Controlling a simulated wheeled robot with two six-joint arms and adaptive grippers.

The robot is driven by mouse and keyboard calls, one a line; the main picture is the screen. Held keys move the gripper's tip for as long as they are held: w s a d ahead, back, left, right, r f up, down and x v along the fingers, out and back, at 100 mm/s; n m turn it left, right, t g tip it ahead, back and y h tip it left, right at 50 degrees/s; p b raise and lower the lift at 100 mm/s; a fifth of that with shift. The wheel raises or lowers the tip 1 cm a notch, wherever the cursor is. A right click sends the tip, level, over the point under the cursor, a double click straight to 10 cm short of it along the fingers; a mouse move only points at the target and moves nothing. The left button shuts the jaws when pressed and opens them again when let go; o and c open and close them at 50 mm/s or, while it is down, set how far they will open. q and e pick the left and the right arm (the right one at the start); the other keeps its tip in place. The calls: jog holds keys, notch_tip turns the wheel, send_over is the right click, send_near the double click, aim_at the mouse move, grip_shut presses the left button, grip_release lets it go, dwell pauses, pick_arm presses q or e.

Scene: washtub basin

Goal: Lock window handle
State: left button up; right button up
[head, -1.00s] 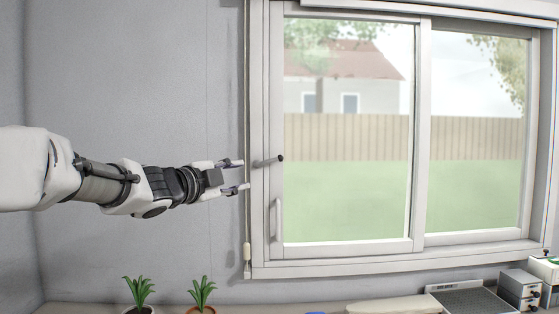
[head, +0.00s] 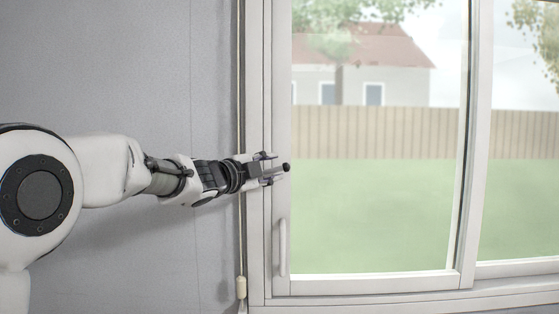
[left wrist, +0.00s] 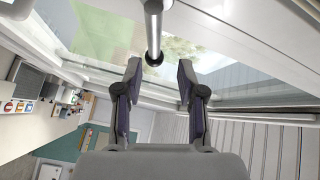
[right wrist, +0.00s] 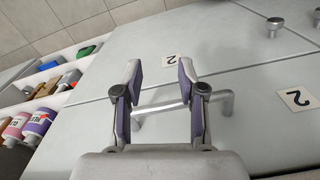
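The window handle is a short grey lever with a dark round end (head: 286,167), on the left frame of the sliding window. My right gripper (right wrist: 160,75) is open and holds nothing. It is out of the head view, in front of a pale cabinet.
A white vertical pull (head: 283,247) sits lower on the window frame. A blind cord with a weight (head: 241,288) hangs left of the window. In the right wrist view, a bar handle (right wrist: 227,103) passes behind the right fingers, and bottles (right wrist: 38,124) stand on a shelf.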

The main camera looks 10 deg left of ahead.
aim_at(279, 170)
pick_arm(q)
jog(key=w, duration=0.1)
jog(key=w+d+f, duration=0.1)
jog(key=w, duration=0.3)
jog(key=shift+w+d+f+p, duration=0.1)
jog(key=shift+d+f+p, duration=0.1)
jog(key=shift+p, duration=0.2)
jog(key=shift+s+r, duration=0.15)
jog(key=shift+s, duration=0.1)
jog(key=shift+s+r, duration=0.25)
jog(key=shift+s, duration=0.2)
grip_shut()
jog(key=p, duration=0.2)
jog(key=m+g+y+p, duration=0.1)
jog(key=p, duration=0.1)
jog(key=shift+d+f+m, duration=0.1)
jog(key=shift+f+m, duration=0.15)
jog(key=shift+m, duration=0.05)
jog(key=shift+f+m+g+p, duration=0.3)
jog(key=shift+f+g+p, duration=0.05)
jog(key=shift+g+p, duration=0.1)
jog(key=shift+f, duration=0.35)
pick_arm(e)
jog(key=r, duration=0.6)
jog(key=shift+w, duration=0.3)
